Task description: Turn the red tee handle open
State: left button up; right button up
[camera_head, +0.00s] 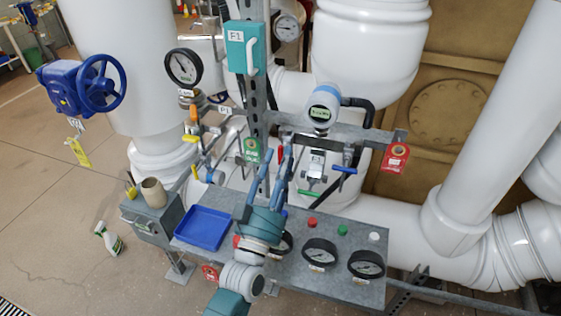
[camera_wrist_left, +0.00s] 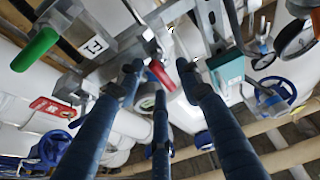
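The red tee handle (camera_wrist_left: 160,75) shows in the left wrist view, just beyond the fingertips and near the gap between them. My left gripper (camera_head: 277,152) reaches up from the grey bench towards the rack. I cannot tell whether a fingertip touches the handle. My right gripper is in neither view.
A green handle (camera_head: 309,193) and a blue handle (camera_head: 345,170) are right of the fingers. A teal box (camera_head: 245,47) stands above. The bench below bears a blue tray (camera_head: 204,228) and several gauges (camera_head: 319,252). A red tag (camera_head: 395,157) hangs at right.

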pick_arm(q)
jog(key=v, duration=1.2)
dwell(0.3)
